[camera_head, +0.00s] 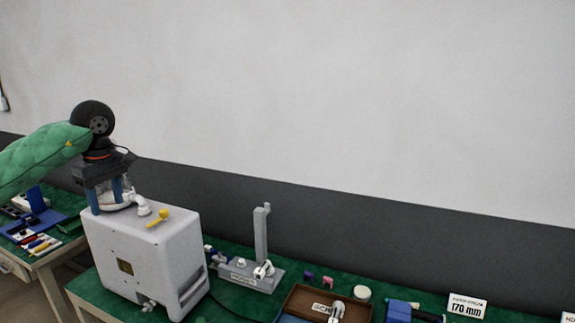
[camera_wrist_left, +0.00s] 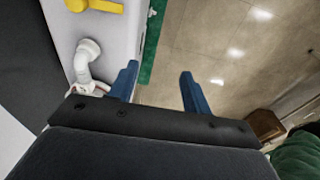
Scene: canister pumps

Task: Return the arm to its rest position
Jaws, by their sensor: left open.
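My left gripper (camera_head: 106,205) is above the left end of a white pump box (camera_head: 150,250). Its blue fingers are apart, and the left wrist view shows bare floor between the fingertips (camera_wrist_left: 158,75). In the head view a clear canister (camera_head: 114,193) shows behind and between the fingers, partly hidden by them. A white elbow pipe (camera_head: 141,204) stands beside it on the box; in the left wrist view the elbow pipe (camera_wrist_left: 88,58) is left of the fingers, its base partly hidden by the gripper. My left arm (camera_head: 45,155) has a green sleeve. My right gripper is not in view.
A yellow valve handle (camera_head: 158,218) is on the box top. Right of the box stand a grey post fixture (camera_head: 261,235) and a brown tray (camera_head: 292,303) on the green bench. Another table with tools (camera_head: 40,243) is at left. The space above the bench is clear.

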